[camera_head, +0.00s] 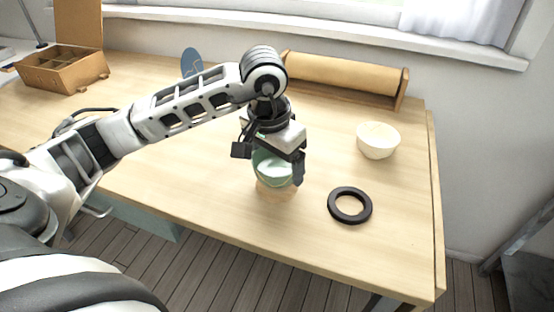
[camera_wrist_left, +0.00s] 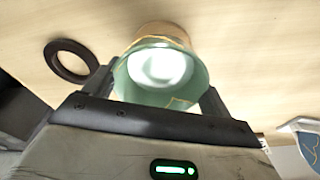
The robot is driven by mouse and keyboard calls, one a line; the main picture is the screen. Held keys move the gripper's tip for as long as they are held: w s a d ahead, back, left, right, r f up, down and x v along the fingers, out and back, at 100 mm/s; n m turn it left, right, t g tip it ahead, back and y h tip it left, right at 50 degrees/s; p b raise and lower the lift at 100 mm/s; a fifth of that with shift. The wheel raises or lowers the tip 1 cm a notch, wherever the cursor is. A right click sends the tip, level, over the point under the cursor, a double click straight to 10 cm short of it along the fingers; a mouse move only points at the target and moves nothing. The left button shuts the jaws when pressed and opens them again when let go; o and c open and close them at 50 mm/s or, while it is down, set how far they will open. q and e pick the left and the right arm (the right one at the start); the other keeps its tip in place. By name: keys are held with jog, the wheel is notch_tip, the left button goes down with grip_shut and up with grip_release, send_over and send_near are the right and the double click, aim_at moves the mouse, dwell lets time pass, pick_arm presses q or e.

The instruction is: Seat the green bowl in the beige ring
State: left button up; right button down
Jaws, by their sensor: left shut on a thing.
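The green bowl (camera_head: 273,172) has gold seams and hangs below my left gripper (camera_head: 272,166), which is shut on it. In the left wrist view the bowl (camera_wrist_left: 125,88) shows its pale inside, with the fingers of the gripper (camera_wrist_left: 158,82) at either side of its rim. The beige ring (camera_head: 275,190) is on the table right under the bowl and mostly hidden by it. In the wrist view a beige band (camera_wrist_left: 165,28) shows past the bowl. I cannot tell whether the bowl touches the ring or rests in it. My right gripper is not in view.
A black ring (camera_head: 350,205) lies to the right on the wooden table (camera_head: 230,215); a cream bowl (camera_head: 378,142) stands behind it. A wooden holder with a beige roll (camera_head: 345,75) is at the back. A compartment box (camera_head: 62,72) and a blue plate (camera_head: 191,61) are farther left.

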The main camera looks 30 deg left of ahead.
aim_at(277, 171)
pick_arm(q)
jog(key=shift+f+b, duration=1.15)
jog(key=o, duration=1)
jog(key=shift+r, duration=0.1)
jog(key=shift+r+p, duration=2.45)
jog(key=shift+r, duration=1.55)
